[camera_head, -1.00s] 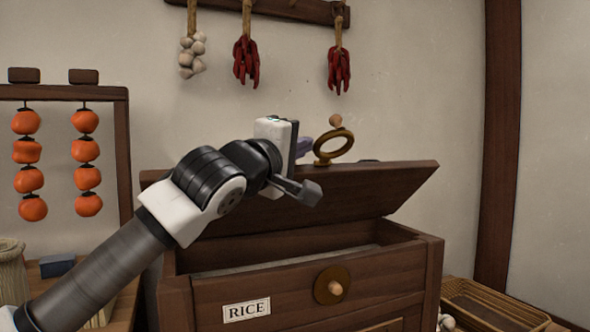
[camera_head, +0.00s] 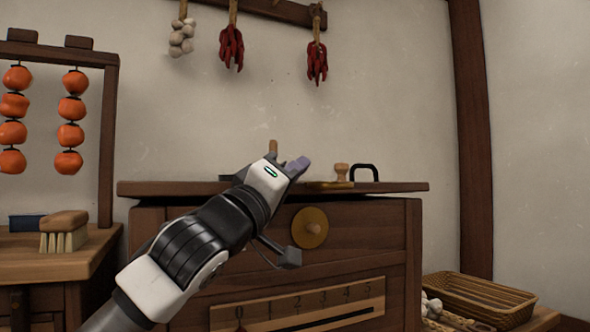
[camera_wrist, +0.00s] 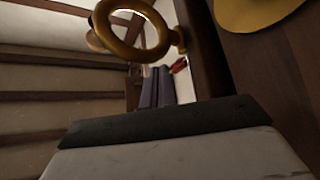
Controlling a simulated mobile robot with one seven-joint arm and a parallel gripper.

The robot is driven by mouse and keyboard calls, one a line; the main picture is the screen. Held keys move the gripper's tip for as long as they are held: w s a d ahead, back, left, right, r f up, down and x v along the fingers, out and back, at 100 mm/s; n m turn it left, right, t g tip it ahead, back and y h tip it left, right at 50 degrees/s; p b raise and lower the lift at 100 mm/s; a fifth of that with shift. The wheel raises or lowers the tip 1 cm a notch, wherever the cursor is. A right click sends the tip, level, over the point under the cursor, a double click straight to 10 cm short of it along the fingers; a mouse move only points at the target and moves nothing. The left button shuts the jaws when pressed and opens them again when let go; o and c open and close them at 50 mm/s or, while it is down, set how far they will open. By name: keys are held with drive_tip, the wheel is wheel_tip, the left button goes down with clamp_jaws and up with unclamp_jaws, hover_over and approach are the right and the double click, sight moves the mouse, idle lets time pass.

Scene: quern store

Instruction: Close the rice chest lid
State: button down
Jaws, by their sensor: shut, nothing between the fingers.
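The rice chest (camera_head: 375,240) stands in the middle of the head view. Its dark wooden lid (camera_head: 150,189) lies about level across the top; I cannot tell whether a thin gap remains below it. A brass ring (camera_head: 328,185) sits at the lid's front edge, and the wrist view shows the ring large at the top (camera_wrist: 140,48). My gripper (camera_head: 298,164) is shut and empty, just above the lid and left of the ring. Its purple-grey fingers also show in the wrist view (camera_wrist: 158,88). My arm hides the RICE label.
A wooden knob (camera_head: 341,172) and a black handle (camera_head: 364,172) show on top of the lid. A brass disc (camera_head: 310,228) is on the chest front. A table with a brush (camera_head: 64,232) stands left, a wicker basket (camera_head: 480,298) right. Chillies (camera_head: 317,60) hang above.

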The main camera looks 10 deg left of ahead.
drive_tip(key=shift+s+f+b, duration=0.15)
drive_tip(key=shift+f+b, duration=1.15)
drive_tip(key=shift+f, duration=0.7)
drive_tip(key=shift+d, duration=0.1)
